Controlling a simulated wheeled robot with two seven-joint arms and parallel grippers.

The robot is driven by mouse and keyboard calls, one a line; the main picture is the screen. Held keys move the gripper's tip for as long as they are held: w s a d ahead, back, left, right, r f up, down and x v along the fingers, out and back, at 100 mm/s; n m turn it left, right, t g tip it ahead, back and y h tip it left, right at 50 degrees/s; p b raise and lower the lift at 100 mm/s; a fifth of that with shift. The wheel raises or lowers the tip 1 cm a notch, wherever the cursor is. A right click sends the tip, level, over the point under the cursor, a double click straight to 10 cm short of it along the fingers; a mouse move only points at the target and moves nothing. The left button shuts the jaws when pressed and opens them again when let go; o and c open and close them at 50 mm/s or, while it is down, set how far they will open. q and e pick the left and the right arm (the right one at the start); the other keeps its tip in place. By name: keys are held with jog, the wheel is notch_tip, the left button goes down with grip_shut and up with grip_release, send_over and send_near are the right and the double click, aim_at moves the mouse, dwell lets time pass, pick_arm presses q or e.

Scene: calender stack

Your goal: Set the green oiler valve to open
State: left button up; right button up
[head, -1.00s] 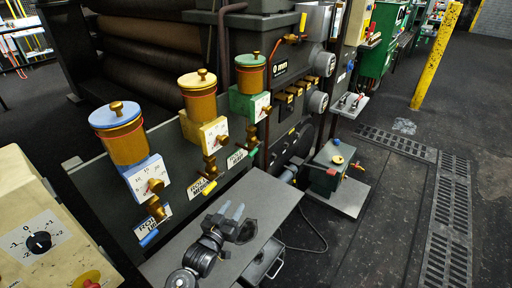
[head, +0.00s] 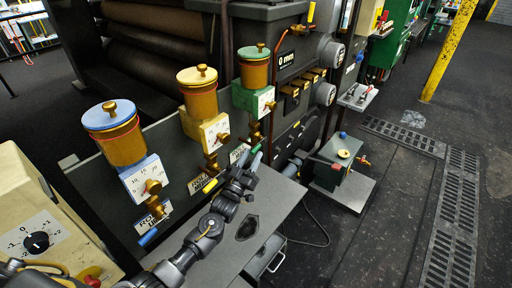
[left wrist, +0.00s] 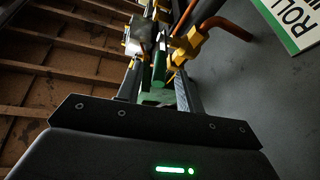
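The green oiler (head: 253,68) is a brass cup with a green lid on a green block with a white dial, the farthest of three on the grey panel. Its brass valve (head: 256,130) hangs below the block, and the green lever is partly hidden by my left gripper (head: 256,160). In the left wrist view the green lever (left wrist: 159,66) shows between the two fingers of my left gripper (left wrist: 158,85), with gaps visible at both sides. The gripper is open around the lever, and I cannot tell whether a finger touches it. My right gripper is not in view.
The yellow oiler (head: 197,90) and blue oiler (head: 116,134) stand nearer on the same panel, with their valves close to my left arm. A grey shelf (head: 270,208) lies below. An orange-brown pipe (left wrist: 228,25) runs beside the valve.

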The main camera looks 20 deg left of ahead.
aim_at(256, 147)
pick_arm(q)
jog(key=shift+x, duration=1.85)
grip_shut()
